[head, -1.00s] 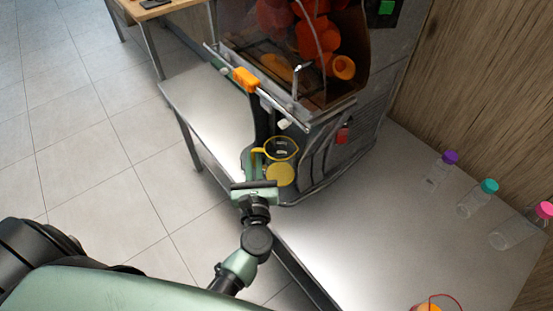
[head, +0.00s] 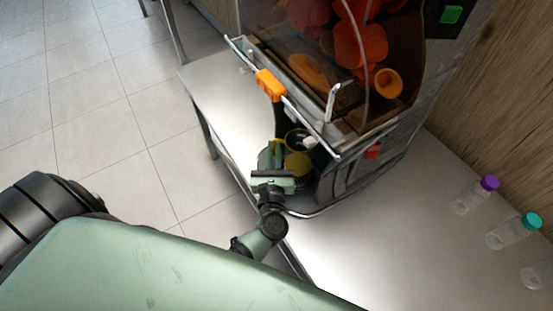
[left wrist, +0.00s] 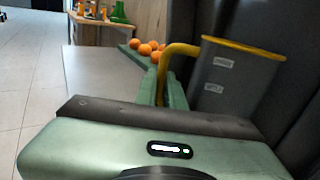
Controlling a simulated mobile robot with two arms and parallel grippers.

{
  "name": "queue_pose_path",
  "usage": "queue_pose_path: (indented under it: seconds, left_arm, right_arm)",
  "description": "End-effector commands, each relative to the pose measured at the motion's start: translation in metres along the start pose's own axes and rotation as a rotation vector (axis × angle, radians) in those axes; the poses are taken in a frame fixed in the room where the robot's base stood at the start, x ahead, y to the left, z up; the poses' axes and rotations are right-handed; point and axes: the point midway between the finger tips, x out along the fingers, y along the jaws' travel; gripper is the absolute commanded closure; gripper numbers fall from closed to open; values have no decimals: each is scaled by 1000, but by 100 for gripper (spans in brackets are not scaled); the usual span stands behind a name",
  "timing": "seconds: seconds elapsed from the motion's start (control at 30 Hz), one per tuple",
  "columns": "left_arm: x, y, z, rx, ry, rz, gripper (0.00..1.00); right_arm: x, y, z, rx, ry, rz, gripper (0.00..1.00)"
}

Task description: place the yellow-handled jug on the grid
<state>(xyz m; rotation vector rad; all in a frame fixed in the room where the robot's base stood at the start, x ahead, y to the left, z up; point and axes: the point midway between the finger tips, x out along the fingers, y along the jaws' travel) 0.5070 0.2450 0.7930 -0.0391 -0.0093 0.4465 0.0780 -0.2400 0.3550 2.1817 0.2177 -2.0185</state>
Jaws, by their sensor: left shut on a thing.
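The yellow-handled jug (head: 296,140) is at the lower front of the juicer in the head view. A round yellow piece (head: 297,165) shows just below the jug's rim. I cannot make out the grid or whether the jug touches it. My right gripper is not in view.
The juicer (head: 345,170) stands on a grey table (head: 390,240), with an orange latch (head: 270,84) on its front. Oranges (left wrist: 145,48) lie beyond the gripper in the wrist view.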

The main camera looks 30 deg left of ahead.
Motion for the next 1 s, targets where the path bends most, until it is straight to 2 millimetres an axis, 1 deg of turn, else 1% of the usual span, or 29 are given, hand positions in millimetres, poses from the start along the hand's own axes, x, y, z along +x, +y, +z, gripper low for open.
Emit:
queue_pose_path:
  seconds: [0.2, 0.3, 0.57, 0.73, 0.77, 0.8, 0.83, 1.0]
  left_arm:
    - [1, 1, -32, 4, 0, -1, 100]
    - [1, 2, -40, 2, -2, 0, 100]
    - [0, 2, -41, -1, -2, 0, 100]
    - [0, 2, -46, -1, -2, 1, 100]
    - [0, 2, -44, 0, -1, 1, 83]
    - [0, 2, -44, 0, -1, 1, 71]
    - [0, 2, -44, 0, -1, 1, 69]
    - [0, 2, -44, 0, -1, 1, 69]
  right_arm:
    - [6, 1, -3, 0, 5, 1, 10]
    - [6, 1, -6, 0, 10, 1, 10]
    - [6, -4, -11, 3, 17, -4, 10]
    - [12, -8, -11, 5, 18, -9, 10]
    - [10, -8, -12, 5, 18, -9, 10]
    - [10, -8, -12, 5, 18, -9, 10]
    - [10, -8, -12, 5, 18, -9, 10]
    - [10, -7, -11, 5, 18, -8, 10]
